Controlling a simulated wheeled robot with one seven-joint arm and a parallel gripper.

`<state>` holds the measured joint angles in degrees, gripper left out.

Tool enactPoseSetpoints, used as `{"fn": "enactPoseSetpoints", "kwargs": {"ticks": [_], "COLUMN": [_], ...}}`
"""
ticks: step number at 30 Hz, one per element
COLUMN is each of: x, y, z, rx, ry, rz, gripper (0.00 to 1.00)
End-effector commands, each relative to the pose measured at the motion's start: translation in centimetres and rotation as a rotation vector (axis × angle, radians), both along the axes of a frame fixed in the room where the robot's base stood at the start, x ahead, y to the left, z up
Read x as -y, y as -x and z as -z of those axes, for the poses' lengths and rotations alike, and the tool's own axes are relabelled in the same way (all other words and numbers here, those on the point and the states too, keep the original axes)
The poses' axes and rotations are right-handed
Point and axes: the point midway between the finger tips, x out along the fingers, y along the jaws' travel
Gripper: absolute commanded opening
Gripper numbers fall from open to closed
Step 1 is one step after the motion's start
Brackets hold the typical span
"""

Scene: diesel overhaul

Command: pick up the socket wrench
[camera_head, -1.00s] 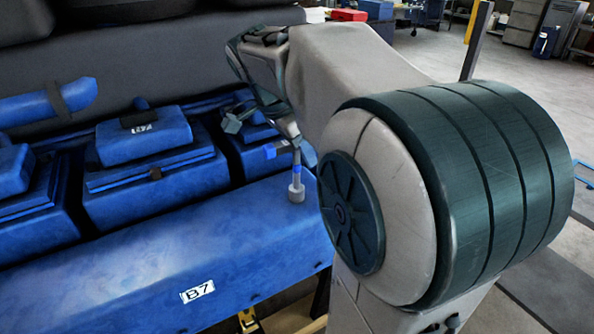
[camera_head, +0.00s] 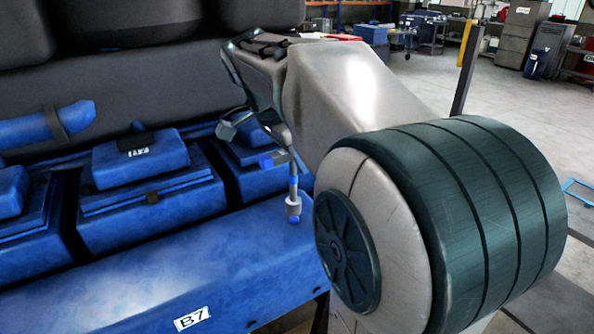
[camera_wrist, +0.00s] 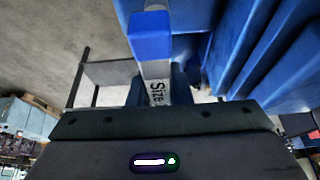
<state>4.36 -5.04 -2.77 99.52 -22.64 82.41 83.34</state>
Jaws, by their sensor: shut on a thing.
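The socket wrench (camera_head: 293,206) hangs upright below my gripper (camera_head: 283,148) in the head view. It has a grey shaft, a blue band and a pale socket with a blue lower tip. My gripper is shut on it, and its lower end appears just above the blue engine cover (camera_head: 230,270). In the wrist view the wrench (camera_wrist: 152,40) shows as a blue and grey bar with "Size" lettering, between the dark fingers. My forearm hides part of the cover to the right.
Blue engine boxes (camera_head: 150,195) stand in a row left of the gripper, with a blue cylinder (camera_head: 45,124) behind. A "B7" label (camera_head: 191,319) is on the engine cover's front. Open workshop floor (camera_head: 450,95) lies to the right, with a dark post (camera_head: 465,70).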

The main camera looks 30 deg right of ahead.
Motion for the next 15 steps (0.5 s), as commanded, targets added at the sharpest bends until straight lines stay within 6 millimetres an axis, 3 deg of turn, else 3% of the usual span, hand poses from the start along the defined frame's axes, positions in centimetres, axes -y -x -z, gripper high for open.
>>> {"fn": "enactPoseSetpoints", "kwargs": {"ticks": [2, 9, 15], "x": [0.0, 3.0, 4.7], "y": [-0.1, 5.2, 8.4], "z": [-1.3, -4.5, -6.8], "rx": [0.006, 0.007, 0.006], "ry": [0.001, 0.002, 0.002], "rz": [0.0, 0.005, 0.003], "gripper": [0.0, 0.0, 0.0]}}
